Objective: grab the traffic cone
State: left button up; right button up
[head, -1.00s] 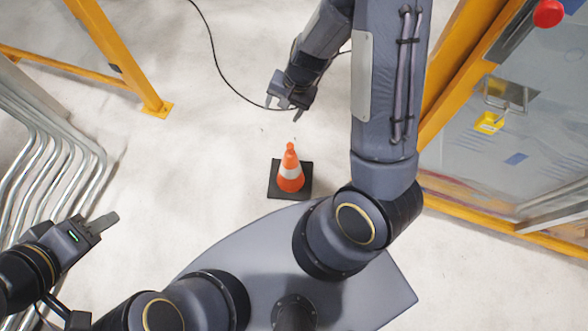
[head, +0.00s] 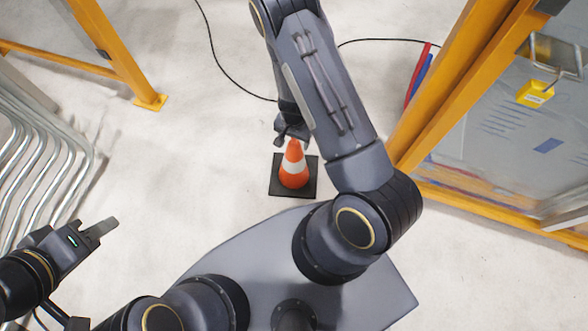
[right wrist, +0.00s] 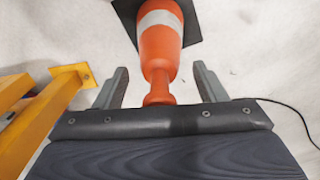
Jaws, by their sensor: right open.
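The traffic cone (head: 293,170) is orange with a white band and a dark square base. It stands upright on the pale floor just in front of my base in the head view. My right gripper (head: 291,137) is right at the cone's top, partly hidden by my forearm. In the right wrist view the cone (right wrist: 158,55) has its tip between the two spread fingers of my right gripper (right wrist: 158,88), with a gap on both sides. My left gripper (head: 108,227) is at the lower left, away from the cone; its finger opening is not clear.
A yellow frame with a panel (head: 500,130) stands at the right. A yellow post (head: 115,60) stands at the upper left, and metal pipes (head: 45,165) run along the left. A black cable (head: 222,70) lies on the floor. Floor left of the cone is clear.

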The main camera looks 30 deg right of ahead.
jog(key=shift+f, duration=0.75)
jog(key=shift+r, duration=0.1)
jog(key=shift+c, duration=0.4)
grip_shut()
